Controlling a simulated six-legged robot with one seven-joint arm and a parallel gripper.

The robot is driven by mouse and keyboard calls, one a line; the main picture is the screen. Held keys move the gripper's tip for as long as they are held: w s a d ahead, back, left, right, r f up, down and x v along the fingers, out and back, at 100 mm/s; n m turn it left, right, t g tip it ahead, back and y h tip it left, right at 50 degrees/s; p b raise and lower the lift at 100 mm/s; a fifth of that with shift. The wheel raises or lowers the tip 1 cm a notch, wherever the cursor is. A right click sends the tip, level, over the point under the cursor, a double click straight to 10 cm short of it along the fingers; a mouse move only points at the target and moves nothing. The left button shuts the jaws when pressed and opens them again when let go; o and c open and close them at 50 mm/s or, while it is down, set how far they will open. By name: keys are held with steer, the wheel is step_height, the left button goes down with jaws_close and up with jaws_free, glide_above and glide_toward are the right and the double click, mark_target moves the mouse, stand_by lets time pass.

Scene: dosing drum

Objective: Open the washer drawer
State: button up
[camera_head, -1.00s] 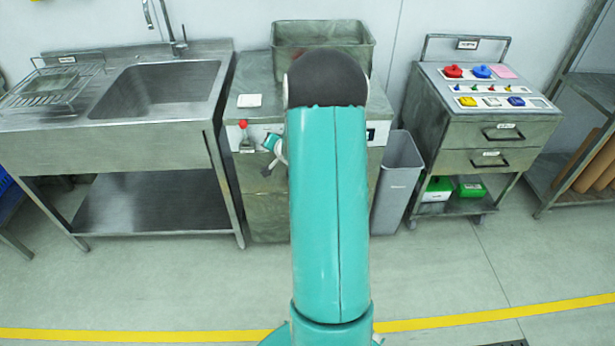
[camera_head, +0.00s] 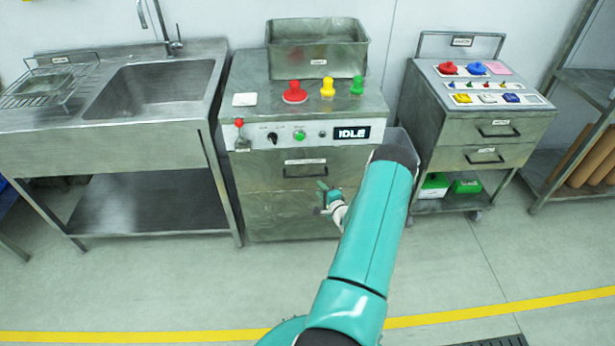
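A steel machine with an IDLE display (camera_head: 351,133) stands in the middle; its front has a drawer-like panel with a dark bar handle (camera_head: 305,172) and a label above it. A cart at the right has two closed drawers, an upper one (camera_head: 522,132) and a lower one (camera_head: 508,157), each with a dark handle and a small label. The labels are too small to read, so I cannot tell which drawer is the washer drawer. My gripper (camera_head: 322,198) is in front of the machine's lower front, just below its handle and apart from the cart. Its finger opening is too small to tell.
Red, yellow and green knobs (camera_head: 295,92) and a steel bin (camera_head: 318,55) sit on the machine. A grey waste bin (camera_head: 403,145) is partly behind my arm, between machine and cart. A sink (camera_head: 155,90) stands left, a shelf (camera_head: 590,85) right. The floor in front is clear.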

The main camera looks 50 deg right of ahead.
mark_target(307, 176)
steer(key=x, duration=1.1)
steer(key=shift+w+d+f, duration=0.1)
steer(key=shift+w, duration=0.15)
steer(key=shift+c, duration=0.2)
jaws_close()
